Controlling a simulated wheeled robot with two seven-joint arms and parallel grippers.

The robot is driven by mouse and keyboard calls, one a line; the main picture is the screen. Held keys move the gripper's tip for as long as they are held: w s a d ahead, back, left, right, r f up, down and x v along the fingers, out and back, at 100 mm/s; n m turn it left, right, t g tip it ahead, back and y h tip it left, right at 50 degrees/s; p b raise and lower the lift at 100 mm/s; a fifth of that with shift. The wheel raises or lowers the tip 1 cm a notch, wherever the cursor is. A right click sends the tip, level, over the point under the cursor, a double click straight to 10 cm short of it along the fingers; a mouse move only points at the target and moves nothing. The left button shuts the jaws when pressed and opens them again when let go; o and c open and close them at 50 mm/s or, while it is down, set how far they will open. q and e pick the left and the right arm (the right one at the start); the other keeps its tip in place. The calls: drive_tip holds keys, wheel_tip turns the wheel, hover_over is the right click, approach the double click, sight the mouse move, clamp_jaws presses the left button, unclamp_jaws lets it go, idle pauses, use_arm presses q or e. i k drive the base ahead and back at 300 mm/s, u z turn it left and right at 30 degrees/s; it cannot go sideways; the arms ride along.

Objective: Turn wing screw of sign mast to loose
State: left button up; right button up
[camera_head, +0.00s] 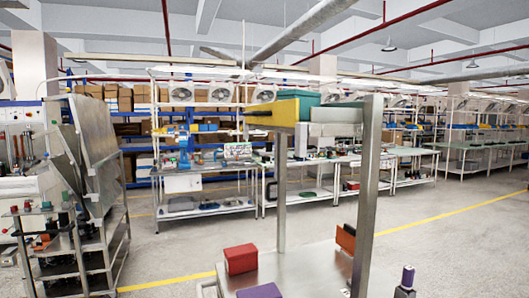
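I cannot make out a sign mast or its wing screw with certainty. A short dark-capped post (406,278) stands at the lower right, cut off by the bottom edge; it is too small to tell what it is. Neither of my grippers shows in the head view.
A metal cart (305,262) with tall uprights (368,200) stands close in front. Its lower deck holds a red block (240,259) and a purple block (260,291); a yellow bin (275,114) sits on top. A metal rack (95,240) stands left. Floor is clear at right.

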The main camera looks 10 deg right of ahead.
sight(269, 147)
drive_tip(key=k, duration=0.5)
drive_tip(key=u, duration=1.2)
drive_tip(key=i, duration=2.25)
drive_tip(key=z, duration=3.05)
